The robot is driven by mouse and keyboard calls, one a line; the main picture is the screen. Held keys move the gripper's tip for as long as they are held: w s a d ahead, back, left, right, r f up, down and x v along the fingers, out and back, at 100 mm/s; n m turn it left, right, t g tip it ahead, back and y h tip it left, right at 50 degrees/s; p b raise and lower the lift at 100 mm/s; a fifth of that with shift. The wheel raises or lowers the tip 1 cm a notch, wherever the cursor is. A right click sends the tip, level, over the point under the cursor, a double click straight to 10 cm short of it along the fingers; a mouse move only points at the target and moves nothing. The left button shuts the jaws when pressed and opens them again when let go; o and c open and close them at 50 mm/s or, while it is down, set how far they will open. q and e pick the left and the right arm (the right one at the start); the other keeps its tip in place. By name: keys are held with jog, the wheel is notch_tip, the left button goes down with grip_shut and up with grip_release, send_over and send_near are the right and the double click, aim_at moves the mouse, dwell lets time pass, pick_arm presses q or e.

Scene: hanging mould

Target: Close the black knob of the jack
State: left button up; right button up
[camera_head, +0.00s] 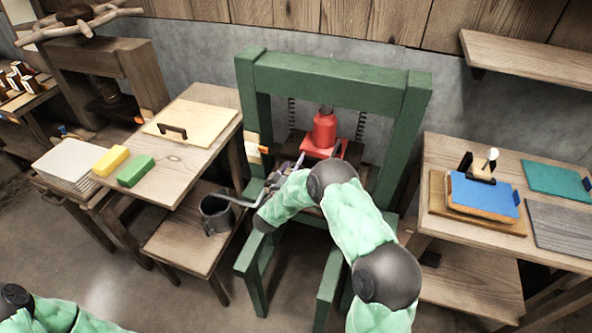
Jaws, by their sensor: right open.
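The red jack (325,131) stands upright inside the green press frame (330,78), on a red base. I cannot make out its black knob; the lower part of the jack is partly hidden by my right arm. My right gripper (287,168) is open, just in front of and to the left of the jack's base. It looks apart from the jack, but its fingertips are small and hard to make out. Only a part of my left arm shows at the bottom left corner, and its gripper is out of view.
The left table holds a yellow block (110,160), a green block (136,171) and a board with a handle (190,125). The right table holds a blue pad (483,196) and boards.

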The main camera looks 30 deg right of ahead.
jog(key=shift+w+d, duration=0.15)
jog(key=shift+d, duration=0.05)
jog(key=c, duration=1.2)
jog(key=shift+r+m, duration=0.15)
jog(key=shift+m, duration=0.25)
jog(key=m+b, duration=0.2)
jog(key=m, duration=0.2)
jog(key=shift+d+m, duration=0.1)
jog(key=shift+m, duration=0.3)
jog(key=m+b, duration=0.2)
jog(key=m, duration=0.1)
jog(key=shift+m, duration=0.3)
jog(key=m+b, duration=0.4)
jog(key=m, duration=0.1)
jog(key=shift+y, duration=0.3)
jog(key=shift+d+m+b, duration=0.1)
jog(key=shift+m+b, duration=0.45)
jog(key=shift+m, duration=1.05)
